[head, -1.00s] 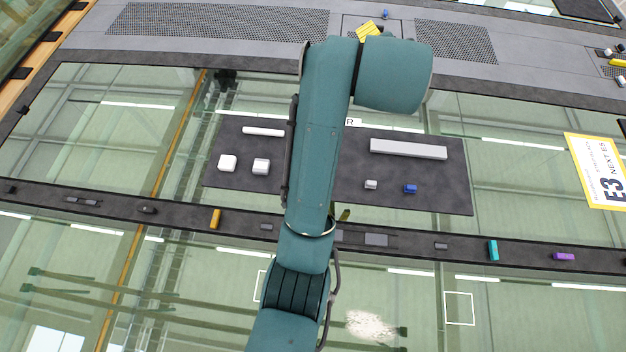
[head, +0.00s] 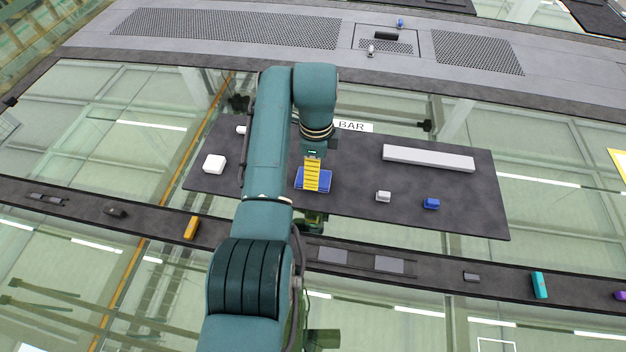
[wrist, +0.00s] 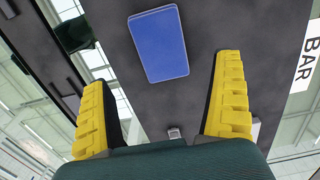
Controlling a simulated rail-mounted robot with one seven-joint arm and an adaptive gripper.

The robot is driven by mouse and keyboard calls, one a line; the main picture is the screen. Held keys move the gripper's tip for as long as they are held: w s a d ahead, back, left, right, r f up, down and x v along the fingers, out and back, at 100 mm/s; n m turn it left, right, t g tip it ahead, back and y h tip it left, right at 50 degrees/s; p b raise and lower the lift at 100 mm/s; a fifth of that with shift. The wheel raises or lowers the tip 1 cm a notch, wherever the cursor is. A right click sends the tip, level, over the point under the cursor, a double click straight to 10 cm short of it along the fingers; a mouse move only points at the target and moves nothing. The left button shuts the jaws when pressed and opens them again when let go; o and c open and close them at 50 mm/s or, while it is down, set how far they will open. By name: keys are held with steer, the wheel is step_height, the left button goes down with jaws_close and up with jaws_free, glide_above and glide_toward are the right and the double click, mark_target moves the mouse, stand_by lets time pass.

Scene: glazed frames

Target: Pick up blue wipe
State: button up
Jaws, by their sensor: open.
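The blue wipe (head: 327,183) is a flat blue rectangle lying on the dark mat (head: 460,185), left of the mat's middle. In the wrist view the wipe (wrist: 158,43) shows whole, past the fingertips and between their lines. My gripper (head: 312,187) points down over the wipe in the head view, its yellow fingers covering the wipe's middle there. In the wrist view my gripper (wrist: 164,72) has its fingers wide apart with nothing between them. The exact height above the wipe is hard to tell.
A white block (head: 214,164) sits left on the mat. A long light bar (head: 428,158), a small white block (head: 383,196) and a small blue block (head: 431,203) lie to the right. A dark rail with an orange piece (head: 191,228) and a teal piece (head: 540,285) runs in front.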

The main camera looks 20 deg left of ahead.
mark_target(325, 177)
steer(key=f, duration=0.2)
steer(key=f+b, duration=0.1)
steer(key=f, duration=0.3)
steer(key=shift+a+f+b, duration=0.25)
steer(key=shift+a+b, duration=0.05)
steer(key=shift+a, duration=0.05)
steer(key=c, duration=1.1)
